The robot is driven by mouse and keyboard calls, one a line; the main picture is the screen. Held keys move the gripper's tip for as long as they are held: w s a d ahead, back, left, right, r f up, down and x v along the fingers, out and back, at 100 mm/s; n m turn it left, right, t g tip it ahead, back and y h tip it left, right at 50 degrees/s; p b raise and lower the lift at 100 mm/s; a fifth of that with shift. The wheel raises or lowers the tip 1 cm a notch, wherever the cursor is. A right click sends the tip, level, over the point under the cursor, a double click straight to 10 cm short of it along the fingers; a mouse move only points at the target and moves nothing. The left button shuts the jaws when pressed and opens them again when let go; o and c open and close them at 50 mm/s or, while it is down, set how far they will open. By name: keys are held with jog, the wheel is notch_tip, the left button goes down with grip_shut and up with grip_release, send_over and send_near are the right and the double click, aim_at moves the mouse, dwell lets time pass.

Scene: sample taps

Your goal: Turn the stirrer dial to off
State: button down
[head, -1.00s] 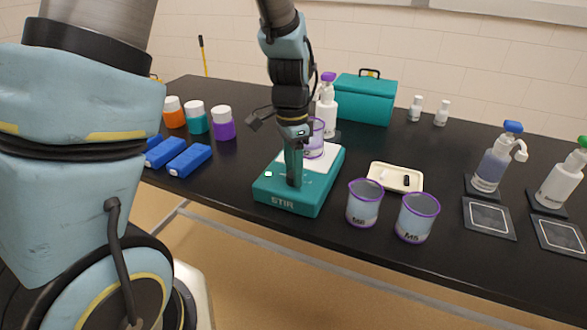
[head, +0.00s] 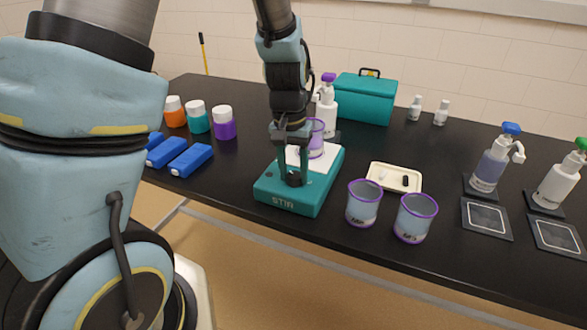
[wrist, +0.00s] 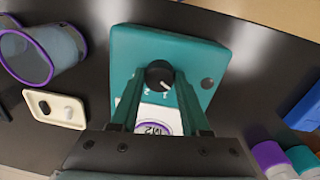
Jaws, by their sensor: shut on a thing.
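The teal stirrer (head: 290,203), marked STIR, stands near the front edge of the black table. Its black dial (wrist: 159,74) shows in the wrist view with a white pointer line slanting to the lower right. My gripper (head: 292,180) reaches down over the stirrer's front part in the head view. In the wrist view my gripper's two teal fingers (wrist: 160,84) are closed on the dial, one on each side. A purple-rimmed beaker (head: 317,140) stands on the stirrer's white plate (head: 322,158). The dial is hidden by my gripper in the head view, and its markings are partly covered.
Two purple-rimmed beakers (head: 364,203) (head: 415,218) stand right of the stirrer, near a cream tray (head: 394,177). Blue blocks (head: 190,160) and capped jars (head: 223,124) are at left. A purple-topped bottle (head: 327,108) and teal box (head: 364,99) stand behind. Pump bottles (head: 492,165) are at right.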

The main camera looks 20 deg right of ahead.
aim_at(291, 174)
jog(key=shift+n, duration=0.6)
jog(key=shift+c, duration=1.9)
grip_release()
notch_tip(291, 174, up, 11)
jog(key=b, duration=0.1)
jog(key=shift+w+a, duration=0.2)
jog(key=shift+a, duration=0.05)
jog(key=shift+f, duration=0.1)
jog(key=a+f+n+t, duration=0.1)
jog(key=a+f+n, duration=0.1)
jog(key=a, duration=1)
jog(key=a+f+n+t, duration=0.1)
jog(key=a+f+n, duration=0.1)
jog(key=a, duration=1.1)
jog(key=shift+w+f+n, duration=0.15)
jog(key=shift+w+n, duration=0.2)
jog(key=shift+n, duration=0.15)
